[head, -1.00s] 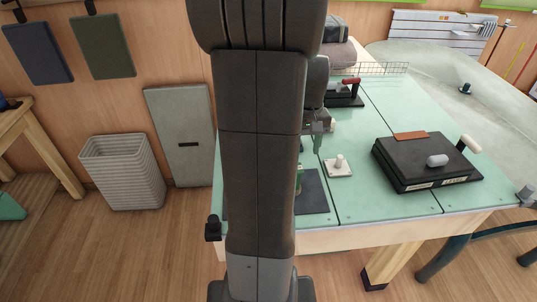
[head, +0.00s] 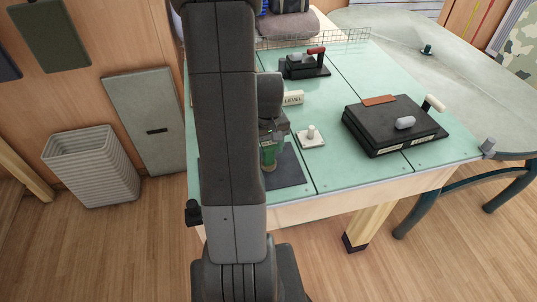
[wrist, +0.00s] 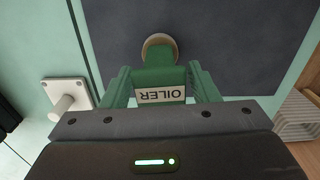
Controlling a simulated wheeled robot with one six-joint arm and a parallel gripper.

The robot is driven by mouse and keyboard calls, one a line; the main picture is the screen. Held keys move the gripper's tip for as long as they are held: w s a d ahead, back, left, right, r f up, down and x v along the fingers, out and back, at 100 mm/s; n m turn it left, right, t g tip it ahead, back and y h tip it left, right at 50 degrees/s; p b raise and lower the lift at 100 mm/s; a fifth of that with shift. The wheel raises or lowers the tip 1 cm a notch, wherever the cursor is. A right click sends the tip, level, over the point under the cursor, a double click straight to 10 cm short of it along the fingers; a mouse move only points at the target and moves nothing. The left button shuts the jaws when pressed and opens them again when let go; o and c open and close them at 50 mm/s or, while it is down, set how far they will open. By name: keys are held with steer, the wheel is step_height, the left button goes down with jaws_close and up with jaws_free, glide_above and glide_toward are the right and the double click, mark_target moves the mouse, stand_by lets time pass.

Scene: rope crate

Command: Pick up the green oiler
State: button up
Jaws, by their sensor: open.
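The green oiler (head: 268,156) stands on a dark mat (head: 285,168) near the front left of the green table, partly hidden behind my arm in the head view. In the wrist view the oiler (wrist: 160,80) shows its upside-down "OILER" label and a tan round part at its far end. My gripper (wrist: 159,69) is open, with one greenish finger on each side of the oiler. Whether the fingers touch it I cannot tell. In the head view my gripper (head: 270,136) is right at the top of the oiler.
A white plate with a knob (head: 311,137) is just right of the mat. A black box with a pale handle (head: 395,125) stands farther right. A "LEVEL" block (head: 293,98) and a black tool with a red handle (head: 305,65) are behind. The table's front edge is close.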

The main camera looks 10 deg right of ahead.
steer(key=shift+f, duration=1.1)
steer(key=c, duration=1.1)
